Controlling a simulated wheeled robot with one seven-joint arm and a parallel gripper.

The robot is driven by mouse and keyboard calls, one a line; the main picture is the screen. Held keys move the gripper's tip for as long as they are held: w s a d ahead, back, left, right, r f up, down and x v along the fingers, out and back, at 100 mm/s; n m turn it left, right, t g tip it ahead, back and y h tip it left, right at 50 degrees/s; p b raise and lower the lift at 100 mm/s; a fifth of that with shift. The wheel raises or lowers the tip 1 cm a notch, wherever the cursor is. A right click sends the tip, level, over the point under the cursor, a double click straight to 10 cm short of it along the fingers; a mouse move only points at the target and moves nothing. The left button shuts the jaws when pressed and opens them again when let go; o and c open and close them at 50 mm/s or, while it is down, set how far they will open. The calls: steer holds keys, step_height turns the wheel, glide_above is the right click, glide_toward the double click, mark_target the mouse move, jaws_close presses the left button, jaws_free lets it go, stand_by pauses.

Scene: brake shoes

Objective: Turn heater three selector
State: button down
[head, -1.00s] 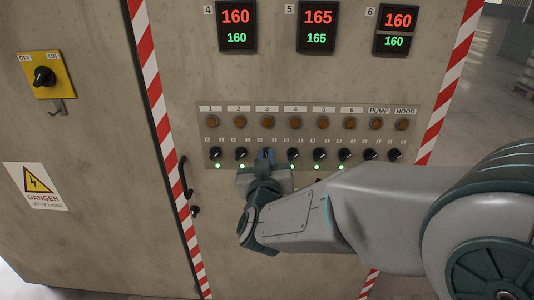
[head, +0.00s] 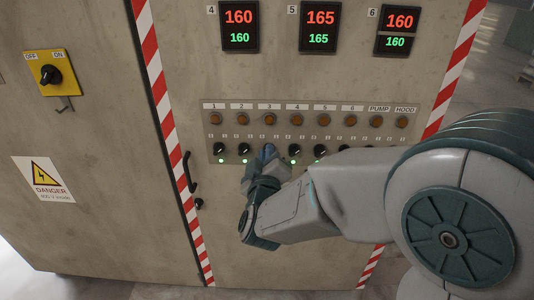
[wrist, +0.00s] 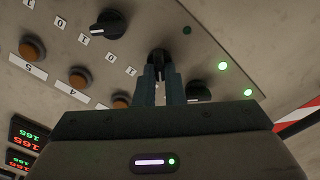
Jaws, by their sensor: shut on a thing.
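The heater three selector is a black knob (wrist: 159,60) in the lower row of the control panel, under the number 3 label (head: 269,106). My gripper (wrist: 160,78) is shut on it, with one finger on each side in the wrist view. In the head view my gripper (head: 268,153) hides the knob, and its pointer direction cannot be told. The small lamp (wrist: 187,30) beside this knob is dark. The lamps (wrist: 223,66) of the neighbouring knobs on one side are lit green.
The black selectors for heater two (head: 243,150) and heater four (head: 294,151) stand close on either side. Orange buttons (head: 270,119) sit in a row above. Temperature displays (head: 320,27) are higher up. A door handle (head: 190,173) projects at the left.

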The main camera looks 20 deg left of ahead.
steer(key=shift+f, duration=0.15)
steer(key=c, duration=1.5)
jaws_free()
steer(key=shift+b+v, duration=2.7)
steer(key=shift+v, duration=4.25)
